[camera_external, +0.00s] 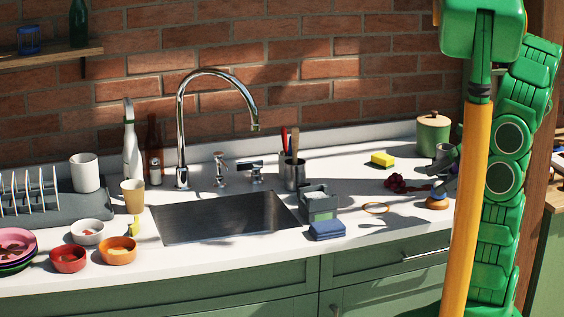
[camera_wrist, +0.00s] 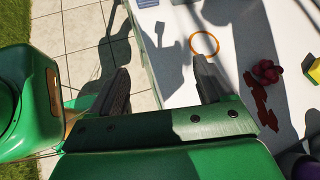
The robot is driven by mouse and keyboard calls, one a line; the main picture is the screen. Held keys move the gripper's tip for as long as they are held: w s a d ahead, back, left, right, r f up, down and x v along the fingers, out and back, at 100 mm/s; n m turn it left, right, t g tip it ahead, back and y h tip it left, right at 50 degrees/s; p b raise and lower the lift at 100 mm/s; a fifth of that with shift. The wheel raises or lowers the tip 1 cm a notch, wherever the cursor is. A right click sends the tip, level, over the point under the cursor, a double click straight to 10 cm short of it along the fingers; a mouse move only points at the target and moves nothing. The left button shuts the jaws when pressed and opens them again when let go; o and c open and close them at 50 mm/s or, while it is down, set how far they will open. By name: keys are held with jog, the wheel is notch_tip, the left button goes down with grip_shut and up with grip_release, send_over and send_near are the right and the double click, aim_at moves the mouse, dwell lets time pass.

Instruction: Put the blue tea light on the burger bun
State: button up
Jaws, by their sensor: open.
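The burger bun (camera_external: 437,204) is a small brown-orange round on the right of the white counter, near its front edge. A small blue piece, which looks like the blue tea light (camera_external: 438,191), shows right above the bun and seems to rest on it; it is too small to be sure. My gripper (camera_external: 444,157) is just above and behind them in the external view, partly hidden by my arm. In the wrist view my gripper (camera_wrist: 160,85) has its two dark fingers wide apart with nothing between them. Neither bun nor tea light is recognisable there.
Dark red grapes (camera_external: 396,184) lie left of the bun, with a yellow sponge (camera_external: 382,160) behind. A green canister (camera_external: 433,134) stands behind my gripper.

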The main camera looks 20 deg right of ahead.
jog(key=s+a+r+n+g+h, duration=0.2)
jog(key=s+a+n+g+h, duration=0.1)
jog(key=s+a+n, duration=0.4)
jog(key=s+a+r+n+g+h, duration=0.2)
jog(key=s+a+n+g+h, duration=0.15)
jog(key=s+a+n, duration=0.45)
jog(key=s+d+r+n+h, duration=0.2)
jog(key=s+d+n+h, duration=0.2)
jog(key=s, duration=0.3)
jog(key=shift+s+d+t, duration=0.15)
jog(key=shift+d+t, duration=0.1)
jog(key=shift+t, duration=0.1)
